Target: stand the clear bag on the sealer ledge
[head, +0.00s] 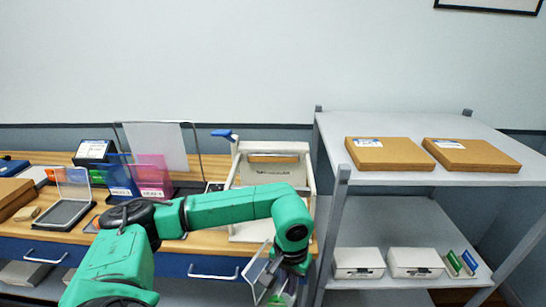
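The sealer appears to be the cream frame-like machine (316,190) with a blue-tipped lever (224,133), at the right end of the wooden desk. Its pale front ledge (246,232) is partly hidden behind my arm. My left gripper (279,284) points down at the desk's front edge, just in front of the sealer. Something greenish and partly see-through shows at its fingers, cut by the picture's bottom edge; it may be the clear bag, but I cannot tell whether it is gripped. My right gripper is not in view.
Pink (153,175) and blue (121,178) see-through pouches stand left of the sealer, with a wire stand (196,150) behind. A dark pad with an open lid (66,213) lies left. A grey shelf (400,119) with brown boxes (388,153) and white boxes (358,262) stands right.

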